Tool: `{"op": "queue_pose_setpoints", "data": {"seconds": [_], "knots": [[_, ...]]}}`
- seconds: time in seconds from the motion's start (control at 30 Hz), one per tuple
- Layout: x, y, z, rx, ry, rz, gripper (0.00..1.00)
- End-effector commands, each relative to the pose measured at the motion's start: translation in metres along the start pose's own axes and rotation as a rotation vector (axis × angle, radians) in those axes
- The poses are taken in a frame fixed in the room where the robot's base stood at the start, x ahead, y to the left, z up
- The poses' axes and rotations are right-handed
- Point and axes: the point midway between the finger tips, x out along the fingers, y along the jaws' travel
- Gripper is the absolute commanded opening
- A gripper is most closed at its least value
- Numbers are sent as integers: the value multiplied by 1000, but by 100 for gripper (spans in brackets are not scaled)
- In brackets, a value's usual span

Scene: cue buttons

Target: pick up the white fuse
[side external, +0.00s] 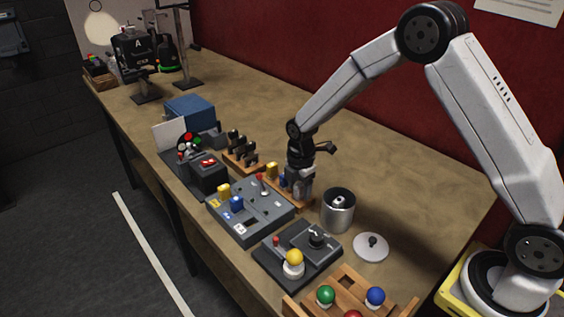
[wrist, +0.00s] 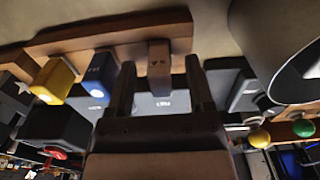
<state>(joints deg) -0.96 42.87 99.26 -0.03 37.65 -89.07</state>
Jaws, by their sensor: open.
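In the wrist view these are a yellow fuse (wrist: 52,80), a blue fuse (wrist: 100,73) and a pale greyish fuse (wrist: 158,57), apparently the white one. My gripper (wrist: 160,72) is open, with one finger on each side of the pale fuse's column in the picture. I cannot tell whether the fingers touch it.
A grey control panel (side external: 262,222) stands in front of the rack. A metal canister (side external: 338,212) stands close to the right, with a lid (side external: 371,248) beyond. A black joystick box (side external: 280,260) and a wooden tray (side external: 349,287) with coloured balls lie nearer.

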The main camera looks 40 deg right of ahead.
Motion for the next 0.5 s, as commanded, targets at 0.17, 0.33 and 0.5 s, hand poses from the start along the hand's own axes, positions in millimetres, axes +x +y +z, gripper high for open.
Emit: {"op": "queue_pose_setpoints", "data": {"seconds": [0.17,0.33,0.5], "knots": [[0,0,0,0,0,0,68],[0,0,0,0,0,0,52],[0,0,0,0,0,0,0]]}}
